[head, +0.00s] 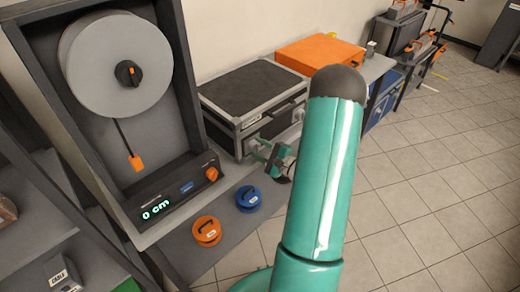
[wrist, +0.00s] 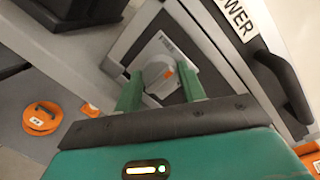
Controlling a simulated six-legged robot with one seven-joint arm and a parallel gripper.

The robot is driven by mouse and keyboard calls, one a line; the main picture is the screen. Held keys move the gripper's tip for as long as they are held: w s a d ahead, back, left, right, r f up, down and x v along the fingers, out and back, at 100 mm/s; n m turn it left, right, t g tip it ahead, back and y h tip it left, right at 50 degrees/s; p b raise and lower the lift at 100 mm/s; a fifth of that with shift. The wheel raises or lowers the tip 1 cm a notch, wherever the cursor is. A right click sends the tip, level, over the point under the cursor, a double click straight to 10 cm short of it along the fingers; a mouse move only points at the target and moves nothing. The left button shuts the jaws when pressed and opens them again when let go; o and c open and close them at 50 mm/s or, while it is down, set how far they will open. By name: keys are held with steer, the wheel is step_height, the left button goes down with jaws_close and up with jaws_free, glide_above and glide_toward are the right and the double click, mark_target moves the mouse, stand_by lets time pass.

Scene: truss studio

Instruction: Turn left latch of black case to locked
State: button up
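The black case (head: 252,88) lies closed on the counter, its front towards me. My gripper (head: 268,156) is at the left end of the case front. In the wrist view my gripper (wrist: 160,88) has its two green fingers apart, one on each side of the latch. I cannot tell whether they touch it. In the head view the gripper mostly hides this latch. The right latch (head: 299,115) shows beside my arm.
A black handle (wrist: 284,84) sticks out from the case front. A reel stand (head: 165,195) reading 0 cm stands left of the case. Blue (head: 248,198) and orange (head: 207,231) discs lie in front. An orange case (head: 318,52) is behind. The floor at right is clear.

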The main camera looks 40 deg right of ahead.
steer(key=shift+m, duration=0.3)
steer(key=shift+c, duration=0.3)
steer(key=m, duration=0.6)
steer(key=m+t+h, duration=0.1)
steer(key=m, duration=0.5)
steer(key=m+h, duration=0.1)
steer(key=m, duration=0.5)
steer(key=shift+s+d+f+m+t, duration=0.1)
steer(key=shift+f+m+t, duration=0.05)
steer(key=shift+m+t, duration=0.25)
steer(key=o, duration=1)
steer(key=shift+c, duration=0.2)
steer(key=s+f, duration=0.1)
steer(key=s, duration=1.2)
steer(key=shift+s+d+f, duration=0.15)
steer(key=shift+s+f, duration=0.15)
steer(key=shift+f, duration=0.1)
